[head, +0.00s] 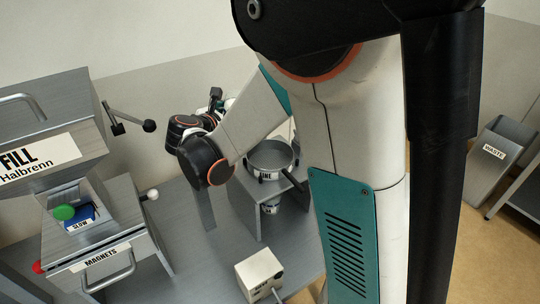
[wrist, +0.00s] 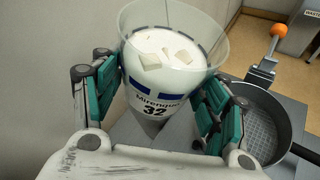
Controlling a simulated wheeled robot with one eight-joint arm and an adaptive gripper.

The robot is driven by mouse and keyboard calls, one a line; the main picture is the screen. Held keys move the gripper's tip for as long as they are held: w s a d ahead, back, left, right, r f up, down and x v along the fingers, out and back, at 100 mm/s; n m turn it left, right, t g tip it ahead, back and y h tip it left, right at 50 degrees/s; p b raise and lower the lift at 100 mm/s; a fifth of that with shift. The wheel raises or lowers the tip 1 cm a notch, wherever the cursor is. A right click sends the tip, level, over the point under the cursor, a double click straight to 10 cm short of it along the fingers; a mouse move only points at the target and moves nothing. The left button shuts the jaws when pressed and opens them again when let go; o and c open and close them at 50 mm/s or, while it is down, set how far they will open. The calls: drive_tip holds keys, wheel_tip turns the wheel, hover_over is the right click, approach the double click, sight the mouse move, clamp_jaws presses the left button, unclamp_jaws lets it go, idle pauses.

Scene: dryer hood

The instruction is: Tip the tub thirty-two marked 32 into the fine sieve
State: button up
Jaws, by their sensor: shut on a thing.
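My gripper (wrist: 160,72) is shut on tub thirty-two (wrist: 158,85), with a teal-backed finger on each side of it. The tub is clear-walled, with a blue-and-white label reading 32. It holds white material with several pale lumps on top and looks about upright. The fine sieve (wrist: 255,125) is a round dark pan with a mesh floor and black handle, to the right of the tub and apart from it. In the head view the sieve (head: 270,157) sits on a grey stand, its label partly cut off. There my gripper is mostly hidden behind my arm, and I cannot make out the tub.
A labelled container (head: 270,207) stands under the sieve's stand. The FILL hopper (head: 45,150) and MAGNETS housing (head: 105,240) are at left, with a black-knobbed lever (head: 148,125) nearby. A pale box (head: 260,275) is in front. A WASTE bin (head: 497,155) is at right.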

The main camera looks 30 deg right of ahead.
drive_tip(key=shift+s+d+f+m+t+y+b, duration=0.35)
drive_tip(key=shift+s+d+f+m+t, duration=0.2)
drive_tip(key=shift+s+m+t, duration=0.35)
drive_tip(key=shift+s+d+f+m+t+b, duration=0.15)
drive_tip(key=shift+f+m+t+b, duration=0.15)
drive_tip(key=shift+m+b, duration=0.35)
idle(0.4)
drive_tip(key=shift+r+m+t+p, duration=0.45)
drive_tip(key=shift+r+m+t, duration=0.25)
drive_tip(key=shift+r+m, duration=0.6)
idle(1.1)
drive_tip(key=shift+s+d+f+m+t+b, duration=0.1)
drive_tip(key=shift+s+f+m+t+b, duration=0.1)
drive_tip(key=shift+f+m+t+b, duration=0.5)
idle(0.6)
drive_tip(key=shift+s+d+f+m+b, duration=0.2)
drive_tip(key=shift+f+m+b, duration=0.1)
drive_tip(key=shift+f+b, duration=0.35)
drive_tip(key=shift+s+d+f+m+b, duration=0.1)
drive_tip(key=shift+s+f+m+b, duration=0.25)
drive_tip(key=shift+b, duration=0.4)
drive_tip(key=shift+s+d+f+m+b, duration=0.15)
drive_tip(key=shift+f+m+b, duration=0.15)
drive_tip(key=shift+f+b, duration=0.4)
drive_tip(key=shift+s+d+f+m+t+b, duration=0.15)
drive_tip(key=shift+m+t+b, duration=0.15)
drive_tip(key=shift+m+b, duration=0.35)
